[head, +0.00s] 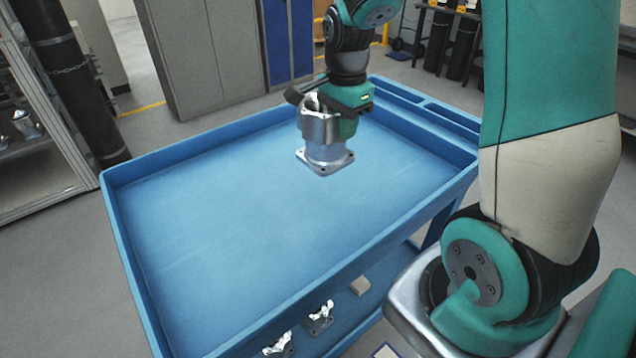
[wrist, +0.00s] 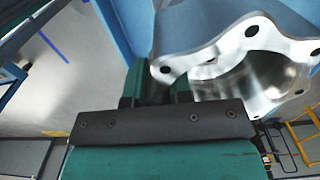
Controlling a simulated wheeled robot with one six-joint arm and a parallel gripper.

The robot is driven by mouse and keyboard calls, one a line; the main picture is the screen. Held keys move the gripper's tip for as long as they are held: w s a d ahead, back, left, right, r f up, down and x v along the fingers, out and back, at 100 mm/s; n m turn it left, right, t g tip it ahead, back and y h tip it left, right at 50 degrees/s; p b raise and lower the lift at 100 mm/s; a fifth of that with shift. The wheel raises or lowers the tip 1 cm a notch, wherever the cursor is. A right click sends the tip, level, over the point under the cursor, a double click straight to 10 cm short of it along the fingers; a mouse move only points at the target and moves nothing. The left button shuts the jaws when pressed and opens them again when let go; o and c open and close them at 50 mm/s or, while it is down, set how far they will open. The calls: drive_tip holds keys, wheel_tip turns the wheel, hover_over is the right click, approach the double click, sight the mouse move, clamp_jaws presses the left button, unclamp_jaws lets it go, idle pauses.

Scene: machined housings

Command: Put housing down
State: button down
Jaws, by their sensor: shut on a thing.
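The housing (head: 325,150) is a silvery machined part with a square flanged base. In the head view it is upright over the far middle part of the blue cart's top tray (head: 230,210). I cannot tell whether its base touches the tray floor. My gripper (head: 334,112) is shut on the housing's upper part, coming from above and the right. In the wrist view the housing (wrist: 255,75) fills the upper right, showing a holed flange and a hollow bore. The gripper's fingers (wrist: 160,82) are at the flange's left edge, and their contact is partly hidden.
The tray has raised rims and is otherwise bare, with free room left and in front. Grey cabinets (head: 210,50) stand behind. A shelf unit (head: 30,130) is at left.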

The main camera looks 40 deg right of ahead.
wheel_tip(320, 180, down, 17)
idle(0.5)
drive_tip(key=shift+d+f, duration=0.1)
drive_tip(key=shift+f, duration=0.15)
drive_tip(key=c, duration=1)
unclamp_jaws()
drive_tip(key=shift+s, duration=0.1)
drive_tip(key=shift+c, duration=0.2)
